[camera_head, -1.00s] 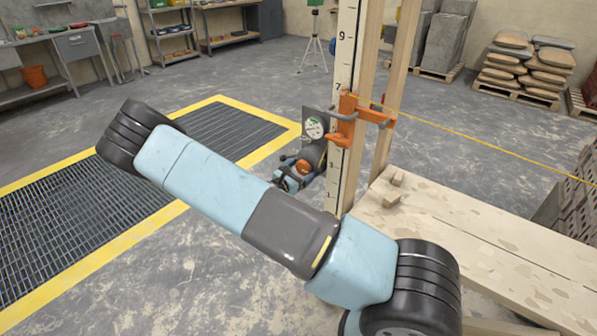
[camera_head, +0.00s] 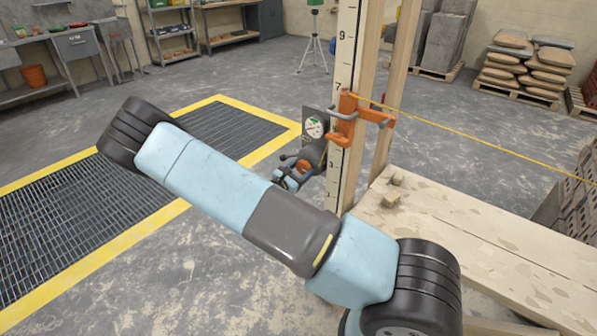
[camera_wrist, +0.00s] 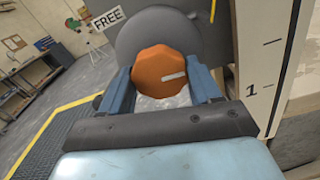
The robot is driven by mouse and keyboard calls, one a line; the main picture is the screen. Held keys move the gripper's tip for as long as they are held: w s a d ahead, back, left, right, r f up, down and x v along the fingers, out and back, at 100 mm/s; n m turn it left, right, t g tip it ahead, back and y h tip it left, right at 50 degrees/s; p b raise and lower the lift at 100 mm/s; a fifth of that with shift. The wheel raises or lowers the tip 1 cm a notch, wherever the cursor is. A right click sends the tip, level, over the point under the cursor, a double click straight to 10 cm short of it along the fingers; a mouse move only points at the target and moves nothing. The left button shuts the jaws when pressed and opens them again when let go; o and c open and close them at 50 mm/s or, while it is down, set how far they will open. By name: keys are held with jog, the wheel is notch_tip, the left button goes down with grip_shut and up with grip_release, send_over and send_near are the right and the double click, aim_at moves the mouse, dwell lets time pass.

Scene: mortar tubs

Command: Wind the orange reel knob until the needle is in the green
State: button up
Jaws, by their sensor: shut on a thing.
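The orange reel knob (camera_wrist: 160,72) fills the middle of the wrist view, with a pale bar mark pointing right on its face. My gripper (camera_wrist: 163,85) is shut on it, one blue finger at each side. The grey reel body (camera_wrist: 150,30) stands behind the knob. In the head view the knob (camera_head: 303,168) is small and partly covered by my gripper (camera_head: 298,172). Above it is the round white dial (camera_head: 314,127) with a green part. The needle is too small to read for certain.
A wooden post with a numbered scale (camera_head: 346,60) stands right beside the reel. An orange clamp (camera_head: 350,120) on it holds a yellow line running right. A plank bench (camera_head: 460,235) lies at right. A yellow-edged floor grate (camera_head: 60,220) lies at left.

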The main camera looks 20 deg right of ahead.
jog(key=m, duration=0.4)
jog(key=shift+d+m, duration=0.25)
jog(key=shift+m, duration=0.15)
jog(key=m, duration=1)
jog(key=shift+s+f+m, duration=0.1)
jog(key=shift+m, duration=0.3)
jog(key=m, duration=0.5)
jog(key=shift+a, duration=0.1)
jog(key=shift+m, duration=0.4)
jog(key=o, duration=1.1)
jog(key=shift+a, duration=0.1)
